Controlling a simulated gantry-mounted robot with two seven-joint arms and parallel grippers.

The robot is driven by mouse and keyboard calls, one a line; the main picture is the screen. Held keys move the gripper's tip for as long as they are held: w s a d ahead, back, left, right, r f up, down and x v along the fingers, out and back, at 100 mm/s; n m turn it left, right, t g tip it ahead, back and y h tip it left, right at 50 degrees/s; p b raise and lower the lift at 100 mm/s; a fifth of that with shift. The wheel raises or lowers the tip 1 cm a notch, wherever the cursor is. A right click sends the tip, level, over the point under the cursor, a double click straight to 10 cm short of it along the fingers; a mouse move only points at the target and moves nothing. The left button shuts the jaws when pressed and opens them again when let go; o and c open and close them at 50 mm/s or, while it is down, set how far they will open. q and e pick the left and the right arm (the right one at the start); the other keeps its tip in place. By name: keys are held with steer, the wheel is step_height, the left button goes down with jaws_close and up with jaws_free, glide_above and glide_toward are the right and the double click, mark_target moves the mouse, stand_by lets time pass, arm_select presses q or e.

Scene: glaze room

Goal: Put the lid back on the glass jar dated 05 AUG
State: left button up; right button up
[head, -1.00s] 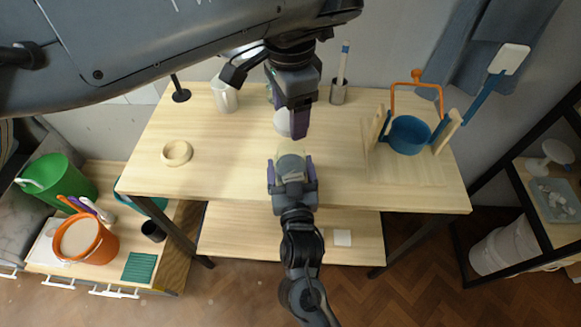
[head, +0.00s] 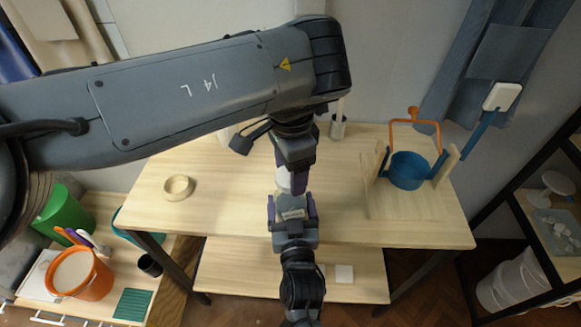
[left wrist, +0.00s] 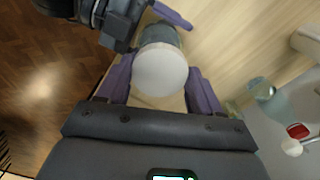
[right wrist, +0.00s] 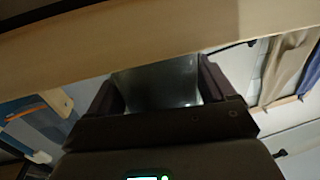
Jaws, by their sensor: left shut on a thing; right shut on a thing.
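My left gripper (head: 296,184) is shut on a white round lid (head: 283,180). The lid also shows in the left wrist view (left wrist: 160,70), between the purple fingers. My right gripper (head: 292,212) is shut on a glass jar (head: 291,206) by the table's front edge. A pale label shows on the jar, but its date is too small to read. The jar's body shows beyond the lid in the left wrist view (left wrist: 160,36) and fills the gap between the fingers in the right wrist view (right wrist: 165,85). The lid is at the jar's mouth; I cannot tell whether they touch.
A wooden ring-shaped dish (head: 178,188) sits on the table's left. A blue pot (head: 408,171) stands in a wooden frame at the right. The tabletop between dish and frame is mostly clear.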

mark_target(291, 205)
arm_select(q)
steer(key=shift+f, duration=0.15)
steer(key=shift+f, duration=0.75)
steer(key=shift+f, duration=0.55)
